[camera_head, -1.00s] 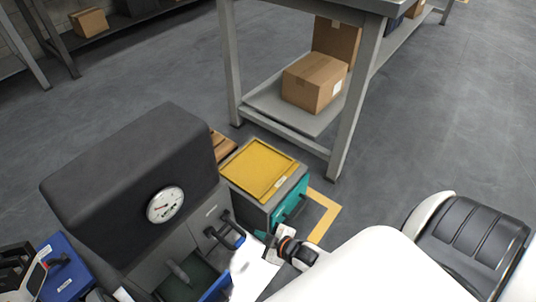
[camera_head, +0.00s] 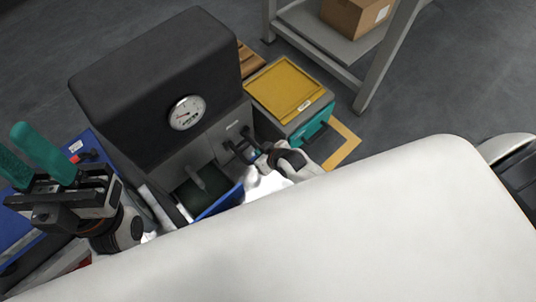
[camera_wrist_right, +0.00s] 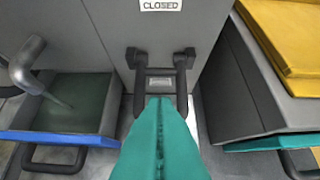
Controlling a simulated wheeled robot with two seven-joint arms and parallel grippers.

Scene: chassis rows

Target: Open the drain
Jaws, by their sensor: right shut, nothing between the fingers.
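A dark grey machine (camera_head: 150,85) with a round dial gauge (camera_head: 187,112) stands ahead. On its front is a black handle (camera_wrist_right: 160,76) under a label reading CLOSED (camera_wrist_right: 160,5). The handle also shows in the head view (camera_head: 232,147). My right gripper (camera_wrist_right: 158,103) is shut and empty, its teal fingertips just in front of the handle's lower bar; I cannot tell whether they touch it. My left gripper (camera_head: 30,160) is at the far left of the head view, its teal fingers apart and empty.
A spout (camera_wrist_right: 50,88) hangs over a dark basin with a blue edge (camera_wrist_right: 60,139), left of the handle. A cabinet with a yellow lid (camera_head: 283,90) and teal front stands right of the machine. A metal shelf with a cardboard box (camera_head: 352,16) is behind.

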